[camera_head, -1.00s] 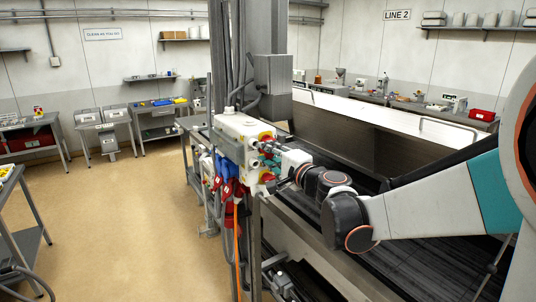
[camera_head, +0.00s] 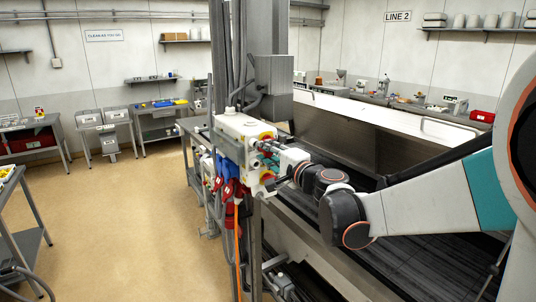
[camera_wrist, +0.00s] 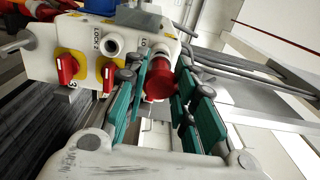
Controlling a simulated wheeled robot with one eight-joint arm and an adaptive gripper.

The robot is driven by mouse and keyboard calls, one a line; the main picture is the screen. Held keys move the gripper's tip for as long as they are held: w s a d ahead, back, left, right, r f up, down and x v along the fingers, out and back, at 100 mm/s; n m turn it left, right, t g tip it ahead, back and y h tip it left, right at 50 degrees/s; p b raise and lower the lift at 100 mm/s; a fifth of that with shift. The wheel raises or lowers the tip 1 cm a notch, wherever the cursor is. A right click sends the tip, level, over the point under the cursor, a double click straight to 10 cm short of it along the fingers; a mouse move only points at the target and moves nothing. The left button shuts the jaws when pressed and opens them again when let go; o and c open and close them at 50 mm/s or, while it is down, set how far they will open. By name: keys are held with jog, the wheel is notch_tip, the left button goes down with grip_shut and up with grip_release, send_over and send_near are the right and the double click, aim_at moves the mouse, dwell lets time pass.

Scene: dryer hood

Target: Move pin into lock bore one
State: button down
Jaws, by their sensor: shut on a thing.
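The pin shows as a red, round-bodied piece (camera_wrist: 159,84) between the teal finger pads in the wrist view. My gripper (camera_wrist: 163,82) is shut on it, right in front of the white control box (camera_wrist: 35,58). A white ringed bore (camera_wrist: 113,43) marked as a lock 2 shows left of the fingers. Lock bore one seems to lie behind the pin and the fingers, near a partly covered label. I cannot tell whether the pin's tip is in it. In the head view my gripper (camera_head: 272,158) is at the right face of the control box (camera_head: 233,127); the pin is too small to make out.
Red knobs on yellow plates (camera_wrist: 67,68) sit on the box face close to the fingers. Red and blue plugs (camera_head: 230,185) hang below the box, with an orange cable. A grey column (camera_head: 270,75) rises behind it, and a steel trough (camera_head: 345,125) lies right. The left floor is open.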

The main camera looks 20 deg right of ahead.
aim_at(269, 153)
jog(key=shift+x, duration=1.05)
jog(key=c, duration=1.2)
grip_release()
jog(key=shift+c, duration=0.2)
jog(key=shift+s, duration=0.1)
jog(key=v, duration=0.7)
jog(key=shift+s, duration=0.25)
